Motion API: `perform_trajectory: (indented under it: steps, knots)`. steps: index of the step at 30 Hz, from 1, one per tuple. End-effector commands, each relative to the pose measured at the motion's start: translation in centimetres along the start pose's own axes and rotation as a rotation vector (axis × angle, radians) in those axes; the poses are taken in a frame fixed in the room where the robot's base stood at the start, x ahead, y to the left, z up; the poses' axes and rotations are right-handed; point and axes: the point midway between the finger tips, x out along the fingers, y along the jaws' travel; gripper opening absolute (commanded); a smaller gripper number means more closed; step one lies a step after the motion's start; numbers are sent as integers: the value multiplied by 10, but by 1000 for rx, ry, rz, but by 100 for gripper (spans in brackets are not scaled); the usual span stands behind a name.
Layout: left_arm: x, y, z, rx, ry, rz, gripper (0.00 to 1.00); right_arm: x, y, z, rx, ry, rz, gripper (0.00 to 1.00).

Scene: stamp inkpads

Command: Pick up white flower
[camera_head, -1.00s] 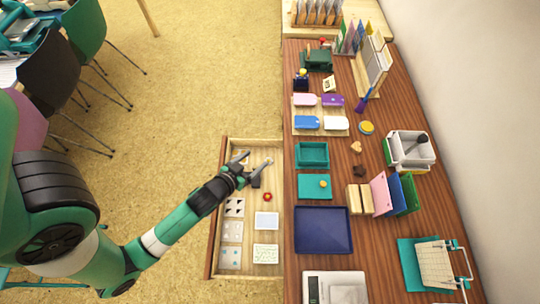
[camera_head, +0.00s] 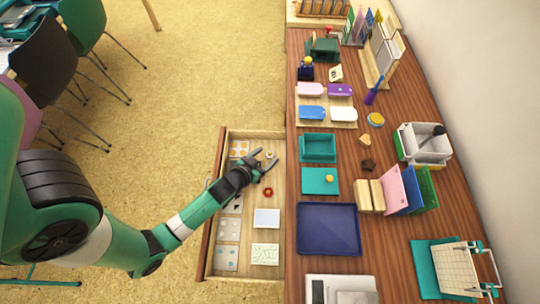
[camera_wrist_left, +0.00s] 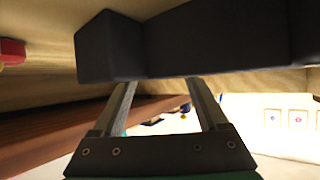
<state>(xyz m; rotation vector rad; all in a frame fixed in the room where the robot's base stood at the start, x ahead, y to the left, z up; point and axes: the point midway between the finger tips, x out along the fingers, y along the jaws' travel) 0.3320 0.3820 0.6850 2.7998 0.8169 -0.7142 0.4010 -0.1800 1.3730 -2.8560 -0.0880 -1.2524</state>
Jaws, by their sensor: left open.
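The white flower (camera_head: 270,155) is a small pale shape in the open wooden drawer (camera_head: 210,230), near its back end. My left gripper (camera_head: 266,158) is over the drawer with its fingers spread, and the flower shows at the fingertips. I cannot tell whether the fingers touch it. In the left wrist view my left gripper (camera_wrist_left: 165,92) is open with two dark fingers apart, and I cannot make out the flower there. A red flower-like piece (camera_head: 268,192) lies in the drawer just below the gripper.
The drawer also holds patterned cards (camera_head: 228,229), a white pad (camera_head: 267,218) and a pale green-patterned pad (camera_head: 265,254). The wooden table (camera_head: 285,190) stands along the drawer's right side, with a teal tray (camera_head: 318,148) and a dark blue tray (camera_head: 328,228).

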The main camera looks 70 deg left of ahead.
Motion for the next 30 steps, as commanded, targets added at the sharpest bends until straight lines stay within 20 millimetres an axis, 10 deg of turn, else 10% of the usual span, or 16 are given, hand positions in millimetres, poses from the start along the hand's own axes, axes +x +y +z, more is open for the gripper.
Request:
perform_trajectory:
  steps: [10, 22, 30]
  knots:
    - [14, 0, 0, 0, -1, 0, 74, -4, 0, 4, 0, 0, 0, 46]
    - [14, 0, 0, 0, -1, 0, 2, -4, 0, 4, 0, 0, 0, 46]
    - [14, 0, 0, 0, -1, 0, 0, -4, 0, 4, 0, 0, 0, 46]
